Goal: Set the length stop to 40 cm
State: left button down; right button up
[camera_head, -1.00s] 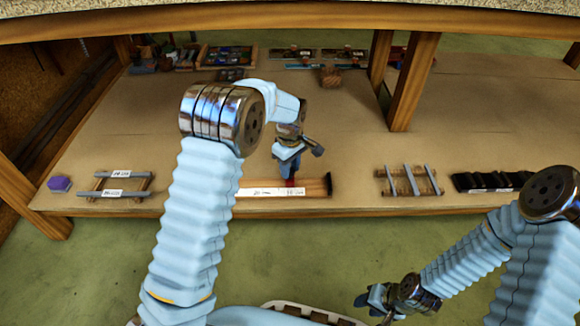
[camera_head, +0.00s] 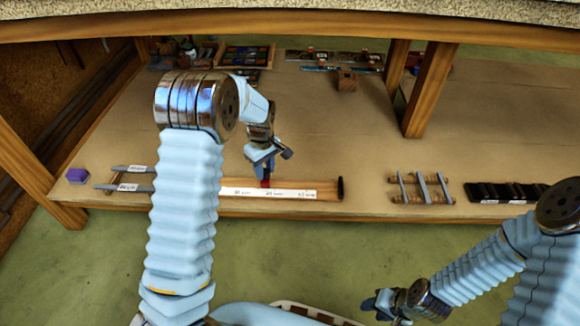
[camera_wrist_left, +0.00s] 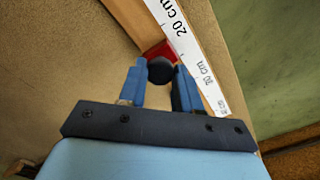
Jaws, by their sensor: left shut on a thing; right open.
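The length stop is a red block (camera_wrist_left: 155,50) with a round dark knob (camera_wrist_left: 160,70), on a wooden rail (camera_head: 328,189) with a white scale strip (camera_head: 290,193). My left gripper (camera_wrist_left: 160,82) is shut on the knob, one blue finger on each side. In the left wrist view the stop lies between the 20 cm and 30 cm labels. The 30 cm label is to the left of the 20 cm label in the head view. My right gripper (camera_head: 378,302) is open and empty, low in front of the bench.
A purple block (camera_head: 77,175) and a small labelled frame (camera_head: 125,178) stand to the left. A wooden rack with grey bars (camera_head: 420,187) and a black slotted holder (camera_head: 500,191) are to the right. The bench middle is clear.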

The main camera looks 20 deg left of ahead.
pick_arm(q)
jog(key=s+a, duration=0.1)
jog(key=a, duration=0.5)
jog(key=s+a, duration=0.2)
jog(key=a, duration=0.4)
jog(key=s+a+p, duration=0.1)
jog(key=s+a, duration=0.1)
jog(key=a, duration=0.4)
jog(key=shift+s+a, duration=0.15)
jog(key=shift+a, duration=0.1)
jog(key=c, duration=0.8)
grip_release()
notch_tip(320, 180, up, 14)
jog(key=p, duration=0.2)
jog(key=shift+p, duration=0.3)
jog(key=shift+f, duration=0.1)
